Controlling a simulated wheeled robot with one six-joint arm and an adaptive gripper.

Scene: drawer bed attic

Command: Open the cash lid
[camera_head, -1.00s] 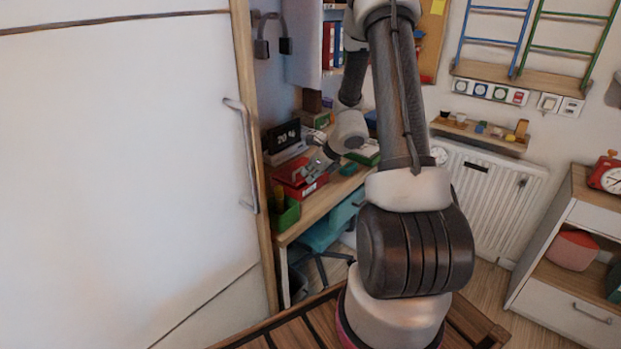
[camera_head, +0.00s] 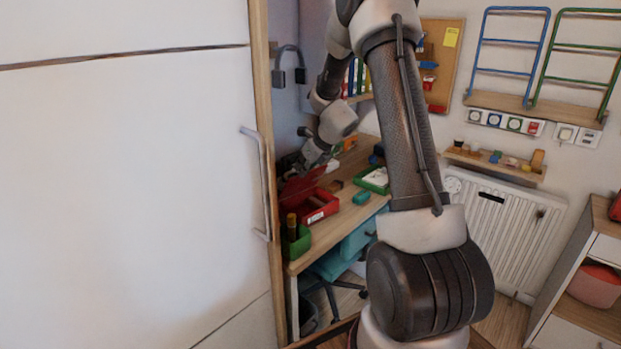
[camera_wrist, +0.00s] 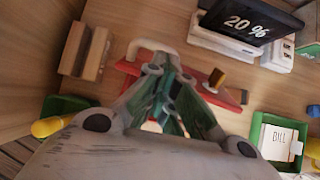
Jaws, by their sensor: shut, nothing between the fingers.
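The red cash box (camera_head: 316,208) stands on the desk in the head view. Its red lid (camera_head: 303,183) is tilted up at the back, and the dark inside of the box shows. My gripper (camera_head: 304,165) is shut and empty, just above and behind the raised lid; whether it touches the lid is unclear. In the wrist view my gripper (camera_wrist: 163,65) covers the middle of the red cash box (camera_wrist: 222,96), whose red parts show on both sides of the fingers. A pale curved handle-like piece (camera_wrist: 150,46) shows beyond the fingers.
A green tray (camera_head: 374,180) lies to the right; a "BILL" card (camera_wrist: 281,142) shows in the wrist view. A display reading 20 % (camera_wrist: 249,22) stands near the box. The white door (camera_head: 130,190) fills the left.

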